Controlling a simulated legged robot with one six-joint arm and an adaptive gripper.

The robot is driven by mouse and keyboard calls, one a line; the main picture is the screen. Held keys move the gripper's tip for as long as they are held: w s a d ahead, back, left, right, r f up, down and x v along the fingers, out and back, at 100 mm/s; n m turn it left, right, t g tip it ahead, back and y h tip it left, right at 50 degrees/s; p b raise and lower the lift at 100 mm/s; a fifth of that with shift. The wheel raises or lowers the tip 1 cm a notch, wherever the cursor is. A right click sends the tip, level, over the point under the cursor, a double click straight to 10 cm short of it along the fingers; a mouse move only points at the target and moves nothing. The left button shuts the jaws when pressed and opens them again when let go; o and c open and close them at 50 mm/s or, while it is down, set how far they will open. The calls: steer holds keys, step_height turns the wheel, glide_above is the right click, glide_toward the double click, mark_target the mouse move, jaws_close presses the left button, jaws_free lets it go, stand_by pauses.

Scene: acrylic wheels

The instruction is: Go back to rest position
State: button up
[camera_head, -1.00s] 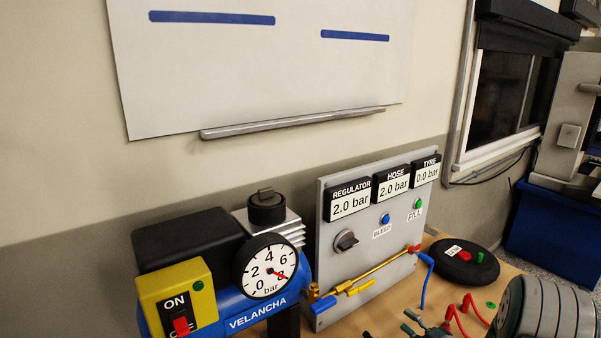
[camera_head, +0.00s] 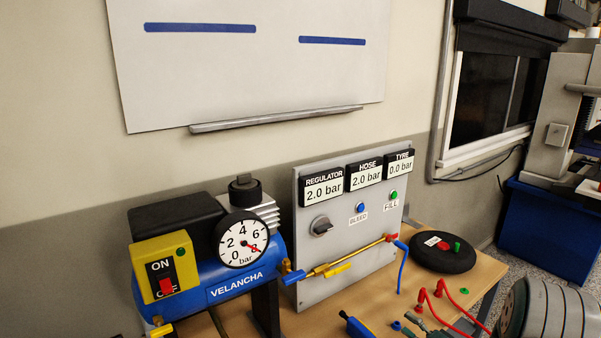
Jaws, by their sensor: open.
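My gripper is not in view. A grey ribbed rounded part (camera_head: 545,310) fills the lower right corner; it keeps its place in the picture while the scene shifts, so it looks like part of my own body. No object in view is seen held by me.
A blue compressor (camera_head: 235,280) with a dial stands left. A grey regulator panel (camera_head: 350,270) reads 2.0, 2.0 and 0.0 bar. A black disc (camera_head: 443,254), red hooked parts (camera_head: 425,302) and a blue tool (camera_head: 357,328) lie on the wooden table (camera_head: 480,277). A blue bin (camera_head: 548,235) is right.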

steer(key=s+a+r+n+g, duration=0.8)
steer(key=s+a+r+g, duration=0.5)
steer(key=a, duration=0.4)
steer(key=s+d+r+n+t+h, duration=0.1)
steer(key=s+d+r+t+h, duration=0.1)
steer(key=s+h, duration=0.3)
steer(key=s+d+r+n+t+h, duration=0.1)
steer(key=s+r+h, duration=0.4)
steer(key=s, duration=0.7)
steer(key=shift+s+d+r+n+t, duration=0.2)
steer(key=shift+d+n+t, duration=0.2)
steer(key=shift+d, duration=0.2)
